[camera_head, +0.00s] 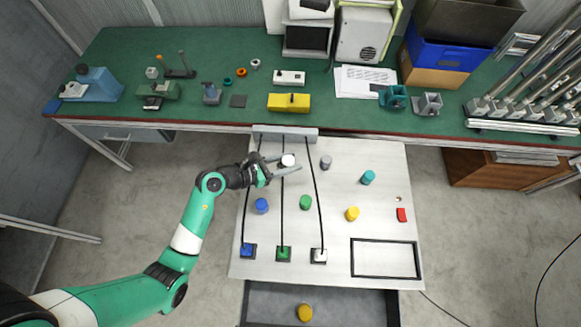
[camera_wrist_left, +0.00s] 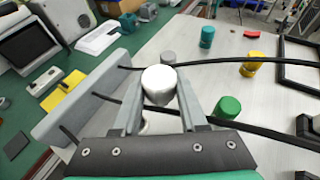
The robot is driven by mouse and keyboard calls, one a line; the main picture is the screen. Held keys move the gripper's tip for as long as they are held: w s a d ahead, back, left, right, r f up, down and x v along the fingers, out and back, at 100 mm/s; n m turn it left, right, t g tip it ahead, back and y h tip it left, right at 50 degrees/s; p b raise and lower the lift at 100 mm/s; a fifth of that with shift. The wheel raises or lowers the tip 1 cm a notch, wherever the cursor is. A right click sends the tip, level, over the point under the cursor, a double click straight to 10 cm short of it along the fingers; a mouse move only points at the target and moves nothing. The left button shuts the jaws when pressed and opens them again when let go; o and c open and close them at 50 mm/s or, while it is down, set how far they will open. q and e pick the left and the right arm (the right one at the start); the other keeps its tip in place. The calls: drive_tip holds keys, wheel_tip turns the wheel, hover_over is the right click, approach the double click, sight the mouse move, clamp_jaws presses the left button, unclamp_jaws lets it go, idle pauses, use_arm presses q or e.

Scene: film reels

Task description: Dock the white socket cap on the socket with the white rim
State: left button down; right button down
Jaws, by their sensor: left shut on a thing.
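The white socket cap (camera_head: 288,160) is between the fingers of my left gripper (camera_head: 287,166), near the back of the pale panel. In the left wrist view the white cap (camera_wrist_left: 158,82) shows between the two grey fingers, which are shut on it. The white-rimmed socket (camera_head: 319,256) sits at the front of the panel, rightmost in a row with the green socket (camera_head: 284,254) and the blue socket (camera_head: 248,251). The gripper is well behind this row and apart from it. My right gripper is not in view.
Black cables run from a grey bar (camera_head: 285,132) to the sockets, passing by the gripper. A grey cap (camera_head: 326,162), green cap (camera_head: 306,202), blue cap (camera_head: 261,205), yellow cap (camera_head: 352,214), teal cap (camera_head: 368,177) and red block (camera_head: 402,215) stand around. A black-outlined rectangle (camera_head: 352,258) is empty.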

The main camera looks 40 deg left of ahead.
use_arm(q)
drive_tip(key=shift+n+y, duration=0.4)
drive_tip(key=a, duration=0.1)
drive_tip(key=w+a+f+p, duration=0.1)
drive_tip(key=a, duration=0.2)
drive_tip(key=shift+w+a+f+p, duration=0.15)
drive_tip(key=shift+w+a+p, duration=0.15)
drive_tip(key=shift+p, duration=0.05)
wheel_tip(320, 180, down, 6)
drive_tip(key=b, duration=0.6)
idle(0.5)
drive_tip(key=shift+f, duration=0.5)
idle(0.4)
drive_tip(key=c, duration=0.7)
unclamp_jaws()
drive_tip(key=shift+c, duration=0.2)
drive_tip(key=shift+s+r, duration=0.1)
